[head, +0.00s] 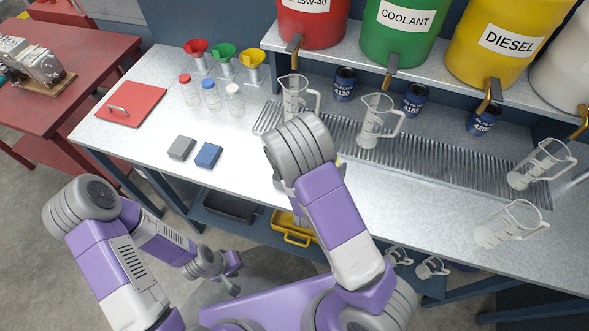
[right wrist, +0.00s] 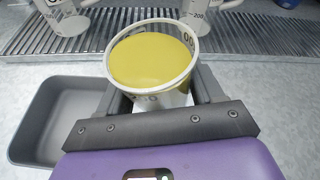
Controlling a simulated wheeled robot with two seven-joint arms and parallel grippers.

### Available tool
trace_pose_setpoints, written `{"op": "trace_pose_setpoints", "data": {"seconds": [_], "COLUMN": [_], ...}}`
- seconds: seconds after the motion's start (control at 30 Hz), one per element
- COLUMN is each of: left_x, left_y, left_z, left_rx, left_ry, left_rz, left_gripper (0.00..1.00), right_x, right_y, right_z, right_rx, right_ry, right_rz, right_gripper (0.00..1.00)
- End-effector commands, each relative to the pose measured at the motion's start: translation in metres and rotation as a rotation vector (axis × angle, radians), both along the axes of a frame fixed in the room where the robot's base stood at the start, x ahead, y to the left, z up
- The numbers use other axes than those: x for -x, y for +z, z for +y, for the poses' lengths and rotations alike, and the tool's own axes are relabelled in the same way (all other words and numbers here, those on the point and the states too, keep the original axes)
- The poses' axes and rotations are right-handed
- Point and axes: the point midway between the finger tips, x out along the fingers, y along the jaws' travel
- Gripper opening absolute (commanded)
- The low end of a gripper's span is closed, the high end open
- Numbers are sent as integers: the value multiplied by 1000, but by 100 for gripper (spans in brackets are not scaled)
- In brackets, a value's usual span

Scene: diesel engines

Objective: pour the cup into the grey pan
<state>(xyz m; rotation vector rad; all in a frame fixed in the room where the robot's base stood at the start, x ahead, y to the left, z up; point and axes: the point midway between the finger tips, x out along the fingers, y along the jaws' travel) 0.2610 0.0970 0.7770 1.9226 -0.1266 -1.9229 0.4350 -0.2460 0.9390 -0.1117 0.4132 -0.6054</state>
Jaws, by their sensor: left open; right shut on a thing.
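The cup (right wrist: 150,62) is a white measuring cup with dark markings, nearly full of yellow liquid, in the right wrist view. My right gripper (right wrist: 165,90) is shut on it, with one finger on each side. The cup looks about upright. The grey pan (right wrist: 28,125) is at the left of that view, beside the cup and partly hidden by my gripper; its visible inside looks empty. In the head view my right arm hides most of the cup and this pan. My left gripper (head: 236,277) is open and empty, low in front of the bench.
Clear jugs (head: 376,122) stand along the drain grate (head: 440,160). Drums with taps (head: 398,30) are on the raised shelf behind. Grey and blue blocks (head: 208,155) lie on the bench at left. A dark tray (head: 231,208) and yellow tray (head: 292,232) are on the lower shelf.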

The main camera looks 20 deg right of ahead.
Motion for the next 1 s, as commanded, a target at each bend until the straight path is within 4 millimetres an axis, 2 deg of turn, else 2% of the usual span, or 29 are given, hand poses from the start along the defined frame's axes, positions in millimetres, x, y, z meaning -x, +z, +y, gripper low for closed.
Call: {"op": "trace_pose_setpoints", "data": {"seconds": [1.0], "left_x": [0], "left_y": [11], "left_z": [0], "left_rx": [0], "left_ry": [0], "left_rz": [0], "left_gripper": [43], "right_x": [-4], "right_y": [5], "right_z": [8], "right_rx": [123], "right_ry": [0], "right_rz": [56], "right_gripper": [22]}}
